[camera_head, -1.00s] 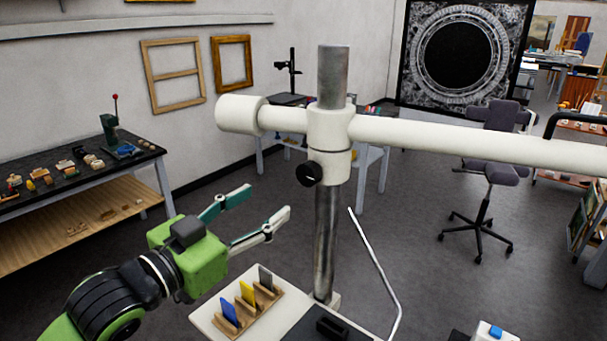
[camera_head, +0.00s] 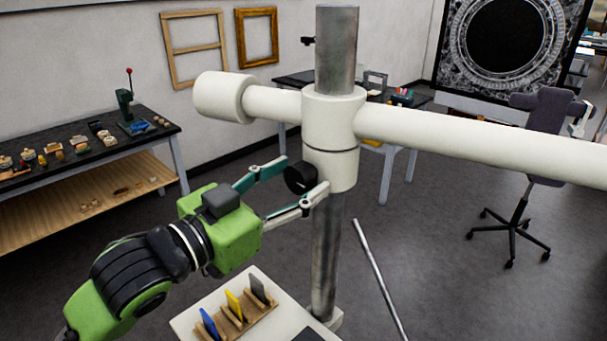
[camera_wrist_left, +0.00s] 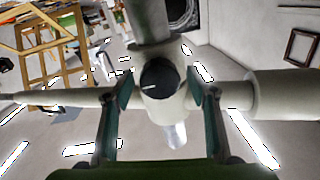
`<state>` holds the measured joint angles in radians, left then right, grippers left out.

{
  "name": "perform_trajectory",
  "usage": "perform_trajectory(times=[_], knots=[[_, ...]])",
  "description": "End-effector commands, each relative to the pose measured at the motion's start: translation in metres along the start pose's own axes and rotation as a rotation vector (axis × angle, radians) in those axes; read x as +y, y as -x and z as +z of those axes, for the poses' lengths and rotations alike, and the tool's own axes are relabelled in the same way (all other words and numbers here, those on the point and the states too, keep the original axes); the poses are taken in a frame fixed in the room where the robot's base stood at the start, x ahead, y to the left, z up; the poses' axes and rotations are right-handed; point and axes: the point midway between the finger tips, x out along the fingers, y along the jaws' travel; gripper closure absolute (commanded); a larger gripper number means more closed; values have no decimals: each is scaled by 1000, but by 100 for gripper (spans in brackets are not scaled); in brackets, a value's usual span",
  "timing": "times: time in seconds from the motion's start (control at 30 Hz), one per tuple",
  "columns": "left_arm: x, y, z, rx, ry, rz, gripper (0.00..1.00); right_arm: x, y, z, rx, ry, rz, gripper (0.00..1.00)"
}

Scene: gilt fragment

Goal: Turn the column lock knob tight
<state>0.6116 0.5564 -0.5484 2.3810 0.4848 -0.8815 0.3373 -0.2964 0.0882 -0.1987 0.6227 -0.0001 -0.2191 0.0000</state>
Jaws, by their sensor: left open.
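The column lock knob (camera_head: 299,178) is a round black knob on the white collar (camera_head: 331,140) of the metal column (camera_head: 326,250). My left gripper (camera_head: 301,181) is open, with its two green-and-grey fingers reaching up to the knob, one on either side. In the left wrist view the knob (camera_wrist_left: 159,78) sits between the open fingertips (camera_wrist_left: 160,90), with a gap on each side. A pale pointer line shows on its face there. The fingers do not appear closed on it. My right gripper is in neither view.
A white horizontal arm (camera_head: 450,137) crosses at the collar, its thick end (camera_head: 222,97) above my gripper. Below, a white base (camera_head: 185,322) carries a wooden rack (camera_head: 243,323) with blue, yellow and grey plates. A thin rod (camera_head: 380,280) slants right of the column.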

Motion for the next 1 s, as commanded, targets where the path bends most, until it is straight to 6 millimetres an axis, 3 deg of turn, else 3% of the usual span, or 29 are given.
perform_trajectory(times=[0.27, 0.4, 0.77, 1.0], knots=[[0, 0, 0, 1, 0, 0, 50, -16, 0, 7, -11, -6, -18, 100], [0, 0, 0, 0, 0, 0, 87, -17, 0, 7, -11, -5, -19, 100], [0, 0, 0, 1, -29, -1, 86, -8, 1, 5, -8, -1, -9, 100], [0, 0, 0, 6, -156, -1, 86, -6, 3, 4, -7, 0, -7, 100]])
